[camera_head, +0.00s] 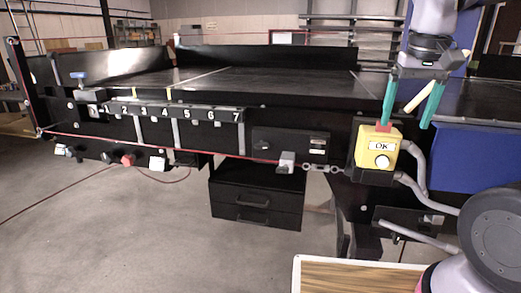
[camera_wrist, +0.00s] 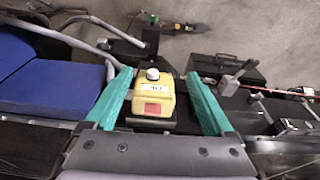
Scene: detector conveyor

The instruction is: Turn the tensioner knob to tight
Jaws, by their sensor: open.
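A grey block-shaped knob (camera_head: 287,160), probably the tensioner knob, sits in line with a thin red cord on the conveyor's front. A short chain (camera_head: 318,168) runs from it toward a yellow switch box (camera_head: 366,150). The knob also shows in the wrist view (camera_wrist: 229,86), right of my fingers. The box has an "OK" label, a white round knob (camera_head: 382,161) and a red patch on top. My gripper (camera_head: 406,126) is open, its teal fingers pointing down above the box. In the wrist view the box (camera_wrist: 150,96) shows between the fingers (camera_wrist: 159,76). The gripper appears empty.
The red cord (camera_head: 150,141) runs left along the black conveyor (camera_head: 270,80), below a numbered scale (camera_head: 180,112). A blue-handled part (camera_head: 78,76) is at far left. Black drawers (camera_head: 257,198) stand below.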

